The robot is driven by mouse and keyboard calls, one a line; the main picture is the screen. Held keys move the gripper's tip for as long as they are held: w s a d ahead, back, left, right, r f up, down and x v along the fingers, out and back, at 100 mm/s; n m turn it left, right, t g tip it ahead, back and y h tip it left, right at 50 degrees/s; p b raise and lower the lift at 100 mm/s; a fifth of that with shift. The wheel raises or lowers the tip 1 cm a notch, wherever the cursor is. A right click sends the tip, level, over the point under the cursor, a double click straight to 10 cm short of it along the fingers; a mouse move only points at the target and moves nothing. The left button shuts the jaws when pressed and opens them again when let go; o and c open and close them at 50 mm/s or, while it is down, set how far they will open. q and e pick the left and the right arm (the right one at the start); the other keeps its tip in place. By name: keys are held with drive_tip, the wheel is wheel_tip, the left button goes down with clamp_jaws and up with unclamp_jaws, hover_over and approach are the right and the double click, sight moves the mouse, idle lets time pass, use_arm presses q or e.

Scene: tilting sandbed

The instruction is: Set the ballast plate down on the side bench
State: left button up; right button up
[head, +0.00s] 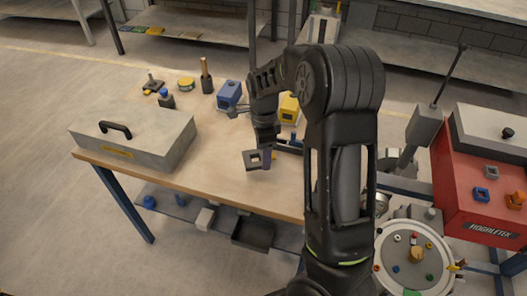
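The ballast plate appears to be the small dark grey square piece (250,161) with a square opening, at the middle of the wooden side bench (215,178). My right arm rises from the bottom, bends over and comes down from above. Its gripper (266,160) is at the plate's right part and looks shut on it, though the fingers are small and partly hidden. I cannot tell whether the plate touches the bench top or hangs just above it. My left gripper is not in view.
A grey case (150,140) with a black handle fills the bench's left end. Blue (229,95) and yellow (289,109) blocks and small tools stand along the back. At right are a round sandbed (407,282) with small pieces and a red machine (462,175). Bench space left of the plate is clear.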

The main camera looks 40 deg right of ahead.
drive_tip(key=shift+f+b, duration=1.15)
drive_tip(key=shift+f, duration=1)
drive_tip(key=shift+f, duration=0.5)
drive_tip(key=o, duration=1.5)
drive_tip(key=shift+o, duration=0.2)
drive_tip(key=shift+o, duration=1.1)
